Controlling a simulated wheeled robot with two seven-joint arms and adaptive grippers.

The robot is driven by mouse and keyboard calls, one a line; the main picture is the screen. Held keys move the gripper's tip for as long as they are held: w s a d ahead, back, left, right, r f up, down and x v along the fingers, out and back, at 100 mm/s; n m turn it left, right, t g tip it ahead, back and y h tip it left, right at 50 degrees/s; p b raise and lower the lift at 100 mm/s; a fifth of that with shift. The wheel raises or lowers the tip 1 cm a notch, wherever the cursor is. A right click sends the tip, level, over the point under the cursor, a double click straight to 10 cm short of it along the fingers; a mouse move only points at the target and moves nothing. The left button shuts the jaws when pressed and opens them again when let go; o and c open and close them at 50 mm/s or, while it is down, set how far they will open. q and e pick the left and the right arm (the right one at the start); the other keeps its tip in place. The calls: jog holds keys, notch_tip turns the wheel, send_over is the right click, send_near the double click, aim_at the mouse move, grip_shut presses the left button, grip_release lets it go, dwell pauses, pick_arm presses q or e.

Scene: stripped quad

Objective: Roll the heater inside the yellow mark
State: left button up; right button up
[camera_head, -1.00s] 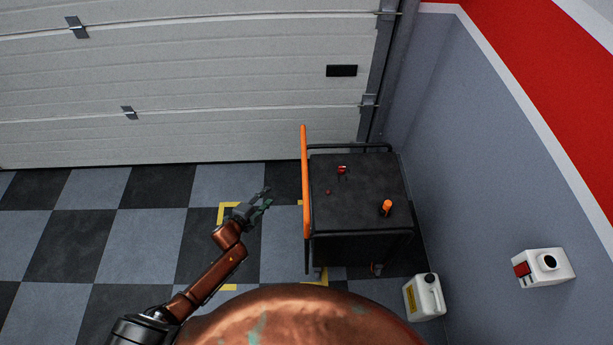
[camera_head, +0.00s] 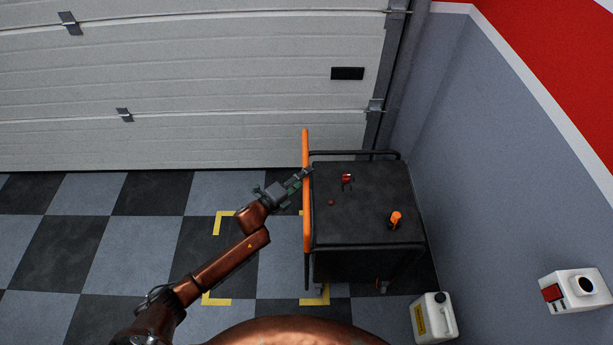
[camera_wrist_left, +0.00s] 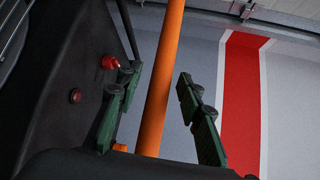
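The heater (camera_head: 365,220) is a black wheeled box with an orange handle bar (camera_head: 306,215) along its left side. It stands mostly right of the yellow mark (camera_head: 222,222), whose corner brackets lie on the checkered floor. My left gripper (camera_head: 301,178) is at the far part of the orange bar. In the left wrist view, the open fingers (camera_wrist_left: 156,85) stand on either side of the orange bar (camera_wrist_left: 161,70), with visible gaps. Whether the bar sits deep between them is unclear. My right gripper is not in view.
A white canister (camera_head: 434,318) stands on the floor at the near right, by the grey wall (camera_head: 490,150). A white box (camera_head: 580,292) is at the far right. The garage door (camera_head: 190,90) closes the back. Floor to the left is clear.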

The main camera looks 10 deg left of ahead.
pick_arm(q)
jog(key=shift+w+d+f, duration=0.1)
jog(key=shift+w+d, duration=0.05)
jog(key=shift+w, duration=0.15)
jog(key=shift+c, duration=0.4)
grip_shut()
